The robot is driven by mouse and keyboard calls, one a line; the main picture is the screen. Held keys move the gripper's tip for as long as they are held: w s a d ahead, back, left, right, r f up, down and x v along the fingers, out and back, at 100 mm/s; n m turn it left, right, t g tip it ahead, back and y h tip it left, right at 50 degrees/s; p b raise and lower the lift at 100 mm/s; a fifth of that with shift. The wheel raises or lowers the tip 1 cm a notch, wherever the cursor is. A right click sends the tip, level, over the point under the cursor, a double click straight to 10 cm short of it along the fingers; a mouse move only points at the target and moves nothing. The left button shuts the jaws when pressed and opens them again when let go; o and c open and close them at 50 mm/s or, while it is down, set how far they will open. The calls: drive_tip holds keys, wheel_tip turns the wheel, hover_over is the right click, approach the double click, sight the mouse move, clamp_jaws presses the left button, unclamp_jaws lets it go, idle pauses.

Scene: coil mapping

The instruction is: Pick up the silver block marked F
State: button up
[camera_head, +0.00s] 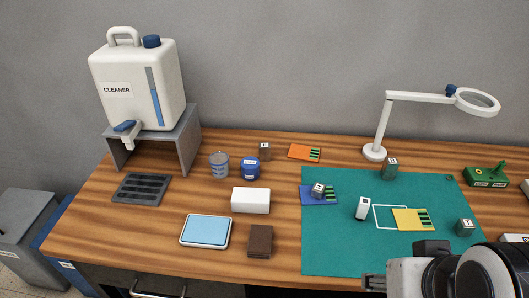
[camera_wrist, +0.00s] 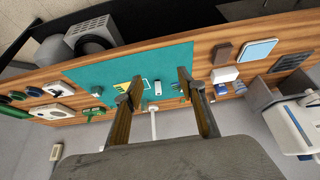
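Several small blocks with white, lettered tops stand on the table; the letters are too small to read surely. A grey, silver-looking block (camera_head: 318,191) stands on a blue circuit card (camera_head: 320,199) at the green mat's left edge. A white block (camera_head: 362,209) stands to its right, beside a white square outline. Grey-green blocks stand at the mat's back (camera_head: 389,171) and right (camera_head: 464,228). A brown block (camera_head: 265,152) is off the mat. My gripper (camera_wrist: 154,88) is open and empty, well above the mat; the white block (camera_wrist: 158,88) shows between its fingers.
A yellow card (camera_head: 413,219) lies on the green mat (camera_head: 335,250). A magnifier lamp (camera_head: 385,125) stands behind it. A white box (camera_head: 250,200), blue-topped tray (camera_head: 206,230), dark brown block (camera_head: 260,240), cans (camera_head: 250,168) and cleaner jug (camera_head: 135,75) occupy the left.

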drive_tip(key=shift+o, duration=0.8)
drive_tip(key=shift+w, duration=0.1)
drive_tip(key=w+a+m+t+y, duration=0.1)
drive_tip(key=w+a+m, duration=0.35)
drive_tip(key=w, duration=0.45)
drive_tip(key=w+a+m+t+y, duration=0.1)
drive_tip(key=w+a+m, duration=0.2)
drive_tip(key=w+m, duration=0.45)
drive_tip(key=w+a+m+t, duration=0.2)
drive_tip(key=w+a+m, duration=0.2)
drive_tip(key=w, duration=0.7)
drive_tip(key=shift+w+a+f+m+t+h, duration=0.1)
drive_tip(key=shift+w+a+f+m+t, duration=0.55)
drive_tip(key=shift+w+a+f+m, duration=1.8)
drive_tip(key=shift+w+a+f+m+t+h, duration=0.1)
drive_tip(key=shift+w+a+f+m+t, duration=0.5)
drive_tip(key=shift+w+a+f+m, duration=1.8)
drive_tip(key=shift+w+a+f+m+t+h, duration=0.1)
drive_tip(key=shift+w+a+f+m+t, duration=0.85)
drive_tip(key=shift+w+f+m, duration=2.65)
drive_tip(key=shift+w+a+r+m+g, duration=0.2)
drive_tip(key=shift+r+m, duration=0.15)
drive_tip(key=shift+m, duration=0.15)
drive_tip(key=shift+w+a+r+m+g, duration=0.1)
drive_tip(key=shift+w+r+m, duration=0.1)
drive_tip(key=shift+r+m, duration=0.2)
